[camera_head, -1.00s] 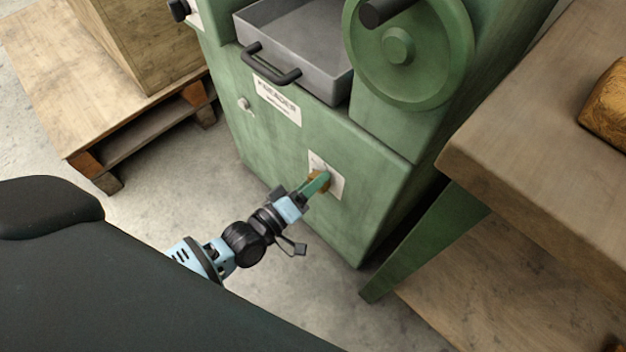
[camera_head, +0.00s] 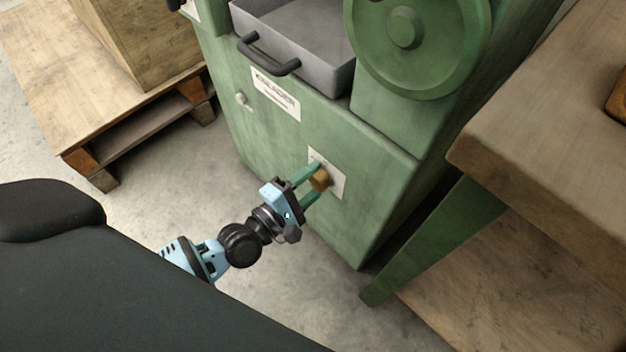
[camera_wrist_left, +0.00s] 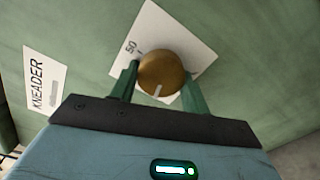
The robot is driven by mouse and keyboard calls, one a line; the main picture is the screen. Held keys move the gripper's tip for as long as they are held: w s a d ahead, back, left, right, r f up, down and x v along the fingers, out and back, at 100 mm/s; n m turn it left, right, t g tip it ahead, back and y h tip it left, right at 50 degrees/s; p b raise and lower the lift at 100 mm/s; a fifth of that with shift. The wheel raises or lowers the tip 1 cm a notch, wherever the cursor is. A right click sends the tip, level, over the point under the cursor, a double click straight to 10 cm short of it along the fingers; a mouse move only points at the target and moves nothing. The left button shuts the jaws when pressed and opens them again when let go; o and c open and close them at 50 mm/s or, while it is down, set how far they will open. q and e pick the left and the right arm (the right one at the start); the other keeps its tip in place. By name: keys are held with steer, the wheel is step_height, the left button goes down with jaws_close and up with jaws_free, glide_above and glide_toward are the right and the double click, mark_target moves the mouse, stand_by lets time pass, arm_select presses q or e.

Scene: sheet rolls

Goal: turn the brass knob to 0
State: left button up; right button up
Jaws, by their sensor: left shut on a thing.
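The brass knob (camera_head: 320,179) sits on a white dial plate (camera_head: 338,184) low on the front of the green machine. In the left wrist view the knob (camera_wrist_left: 162,74) is round, with a pale pointer line at its lower edge. The plate (camera_wrist_left: 158,28) shows "50" and a tick at its upper left; its lower part is hidden behind the gripper. My left gripper (camera_head: 312,184) is shut on the knob, with one green finger on each side of it in the left wrist view (camera_wrist_left: 161,84). My right gripper is in neither view.
The green machine (camera_head: 275,150) carries a "KNEADER" label (camera_head: 276,94), a grey tray (camera_head: 300,40) with a black handle and a large green wheel (camera_head: 420,40). A wooden table (camera_head: 550,130) stands close on the right. A pallet (camera_head: 140,125) with a crate lies at the left.

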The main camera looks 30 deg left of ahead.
arm_select(q)
steer(key=shift+s+d+f+n+b, duration=0.1)
steer(key=shift+n+b, duration=0.3)
steer(key=shift+n, duration=0.8)
steer(key=o, duration=1)
steer(key=shift+p+v, duration=0.45)
steer(key=shift+v, duration=3.45)
